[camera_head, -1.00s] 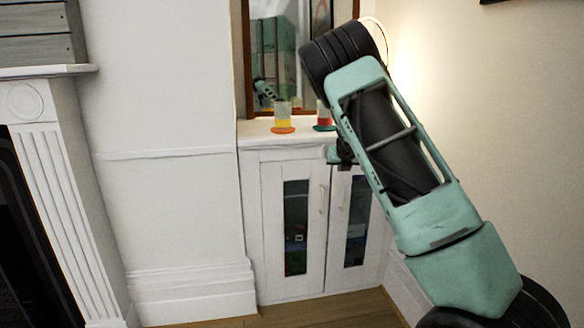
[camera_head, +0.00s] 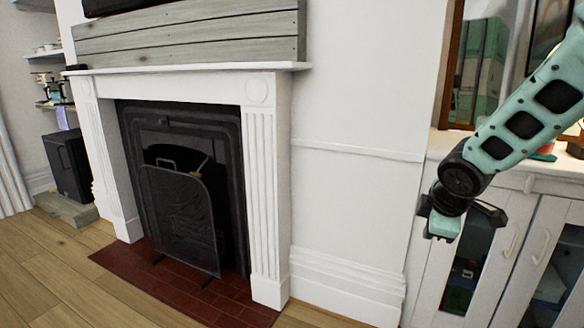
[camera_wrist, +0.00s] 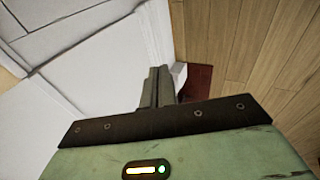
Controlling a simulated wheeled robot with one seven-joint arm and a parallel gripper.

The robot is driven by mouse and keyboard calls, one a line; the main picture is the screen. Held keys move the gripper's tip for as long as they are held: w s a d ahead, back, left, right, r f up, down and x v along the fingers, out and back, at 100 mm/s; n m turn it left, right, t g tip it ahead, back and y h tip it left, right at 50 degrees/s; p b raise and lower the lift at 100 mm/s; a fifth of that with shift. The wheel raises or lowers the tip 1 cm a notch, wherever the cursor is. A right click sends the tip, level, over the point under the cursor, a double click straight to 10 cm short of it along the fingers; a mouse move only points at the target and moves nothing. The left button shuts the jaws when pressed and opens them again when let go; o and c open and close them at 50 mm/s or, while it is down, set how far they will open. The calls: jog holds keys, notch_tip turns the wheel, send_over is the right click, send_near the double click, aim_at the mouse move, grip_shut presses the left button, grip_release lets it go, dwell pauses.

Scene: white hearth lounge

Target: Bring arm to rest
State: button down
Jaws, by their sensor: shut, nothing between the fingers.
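My gripper (camera_head: 442,226) hangs at the lower end of my green and black arm, on the right of the head view, in front of the white cabinet. In the wrist view its fingers (camera_wrist: 158,86) are together with nothing between them, pointing past white wall panelling toward the floor. The arm comes in from the upper right and is bent down at the wrist. The gripper holds nothing and appears clear of the cabinet, though the exact gap cannot be told.
The white cabinet (camera_head: 509,240) with glazed doors stands at the right, below a wood-framed mirror. A white fireplace (camera_head: 264,175) with a dark fire screen (camera_head: 180,218) is at the centre left. Open wooden floor (camera_head: 55,268) lies at the front left. A black speaker-like box (camera_head: 70,166) stands beyond.

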jog(key=s+a+m+g+y, duration=0.1)
jog(key=s+a+m+g, duration=0.1)
jog(key=s+a, duration=0.6)
jog(key=s+a+m+g, duration=0.2)
jog(key=s+a, duration=0.1)
jog(key=s, duration=1)
jog(key=s+a+m+g+y, duration=0.1)
jog(key=s+a+m+g, duration=0.1)
jog(key=s+a, duration=0.6)
notch_tip(320, 180, up, 26)
jog(key=s+d+p, duration=0.1)
jog(key=d+p, duration=0.1)
jog(key=p, duration=2.5)
jog(key=shift+s+d+r, duration=0.2)
jog(key=shift+r, duration=0.05)
